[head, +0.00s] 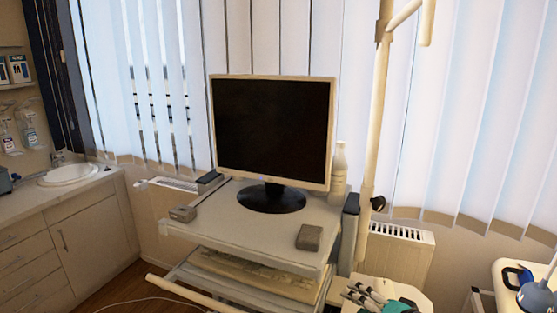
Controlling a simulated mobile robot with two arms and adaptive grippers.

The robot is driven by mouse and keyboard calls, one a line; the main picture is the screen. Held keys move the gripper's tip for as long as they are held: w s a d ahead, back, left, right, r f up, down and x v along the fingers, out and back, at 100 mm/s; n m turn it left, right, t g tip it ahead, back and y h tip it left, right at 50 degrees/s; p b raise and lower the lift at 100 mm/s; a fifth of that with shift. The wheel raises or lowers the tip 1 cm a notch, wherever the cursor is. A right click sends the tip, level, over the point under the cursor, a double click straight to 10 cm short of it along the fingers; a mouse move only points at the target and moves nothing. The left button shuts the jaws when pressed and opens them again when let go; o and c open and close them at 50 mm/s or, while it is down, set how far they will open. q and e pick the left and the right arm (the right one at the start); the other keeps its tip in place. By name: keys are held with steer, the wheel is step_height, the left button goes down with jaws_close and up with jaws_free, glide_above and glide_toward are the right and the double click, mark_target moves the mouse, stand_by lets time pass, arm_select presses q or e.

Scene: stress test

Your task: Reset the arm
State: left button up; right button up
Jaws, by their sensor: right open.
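My right gripper (366,295) shows at the bottom edge, right of centre. It is open, with nothing seen between its fingers. Most of my right arm is outside the frame. My left arm and left gripper are not in the head view.
A monitor (272,130) stands on a white cart (215,222), with a small grey box (309,237) and a white bottle (339,165). A pale pole (376,120) rises behind. A sink counter (70,200) is left; a white stand (506,270) is right.

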steer(key=s+a+f+n+g+h, duration=0.1)
steer(key=s+f+n+g+h, duration=0.15)
steer(key=s+f, duration=0.45)
steer(key=s+f+n+g+h, duration=0.1)
steer(key=s+f+n+g, duration=0.15)
steer(key=s+f, duration=0.45)
steer(key=s+d+n+g+h, duration=0.3)
steer(key=s+n+h, duration=0.1)
steer(key=s, duration=1.5)
step_height(320, 180, down, 26)
steer(key=g+b, duration=0.1)
steer(key=b, duration=0.2)
arm_select(q)
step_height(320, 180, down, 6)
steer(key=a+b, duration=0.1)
steer(key=b, duration=0.2)
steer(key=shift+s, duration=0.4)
arm_select(e)
steer(key=s+d+f, duration=0.1)
steer(key=s+f, duration=0.8)
steer(key=f, duration=0.2)
steer(key=s+d+f+g, duration=0.1)
steer(key=s+f, duration=0.7)
steer(key=f, duration=0.3)
steer(key=shift+s+d+n+g, duration=0.25)
steer(key=shift+s+n+g, duration=0.05)
steer(key=shift+s, duration=0.1)
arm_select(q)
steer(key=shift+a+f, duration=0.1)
